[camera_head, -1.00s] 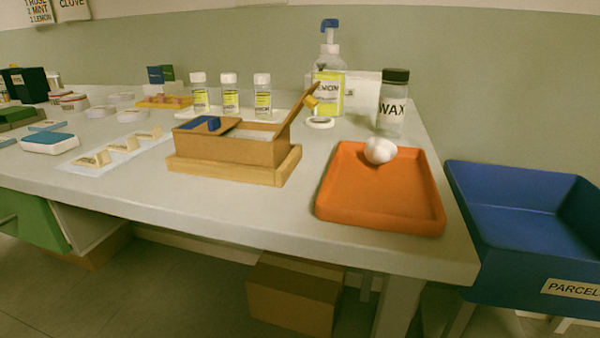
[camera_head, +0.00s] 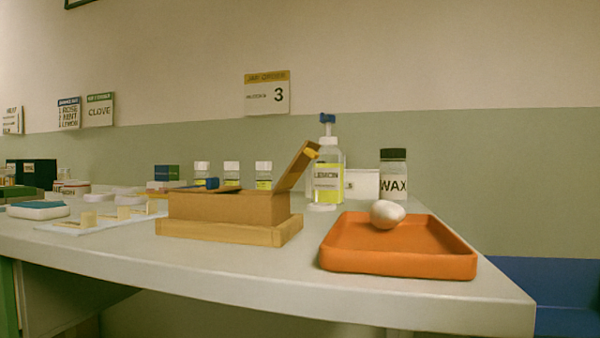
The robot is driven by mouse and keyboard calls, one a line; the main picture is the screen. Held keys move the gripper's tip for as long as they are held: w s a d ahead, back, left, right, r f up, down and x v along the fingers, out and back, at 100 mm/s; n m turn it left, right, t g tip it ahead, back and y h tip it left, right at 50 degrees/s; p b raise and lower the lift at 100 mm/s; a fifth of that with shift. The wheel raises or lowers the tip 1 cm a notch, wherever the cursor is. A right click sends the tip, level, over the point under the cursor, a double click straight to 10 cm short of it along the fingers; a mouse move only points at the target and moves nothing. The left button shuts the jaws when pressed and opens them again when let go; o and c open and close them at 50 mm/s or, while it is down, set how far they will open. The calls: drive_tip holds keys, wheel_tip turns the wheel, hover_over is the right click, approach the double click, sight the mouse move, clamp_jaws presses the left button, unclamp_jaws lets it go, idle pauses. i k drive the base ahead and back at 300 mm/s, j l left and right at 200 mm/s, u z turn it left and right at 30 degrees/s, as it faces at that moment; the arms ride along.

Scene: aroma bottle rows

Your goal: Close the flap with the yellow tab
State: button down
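A brown cardboard box (camera_head: 228,208) sits on a light wooden base (camera_head: 222,230) near the middle of the table. The flap with the yellow tab (camera_head: 295,168) stands open on the box's right side, tilted up and outward to the right. Its yellow tab (camera_head: 312,153) is at the flap's upper end. Another flap with a blue tab (camera_head: 212,183) lies low at the box's left part. The inside of the box is hidden from this low angle. My gripper is not in view.
An orange tray (camera_head: 400,262) with a white lump (camera_head: 388,214) stands to the right of the box. Behind are a lemon pump bottle (camera_head: 328,180), a wax jar (camera_head: 393,178) and several small bottles. A blue bin (camera_head: 560,290) is beyond the table's right end.

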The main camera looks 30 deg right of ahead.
sight(308, 152)
drive_tip(key=i+j+u, duration=0.15)
drive_tip(key=u, duration=0.2)
drive_tip(key=i+j+u, duration=0.25)
drive_tip(key=u, duration=0.15)
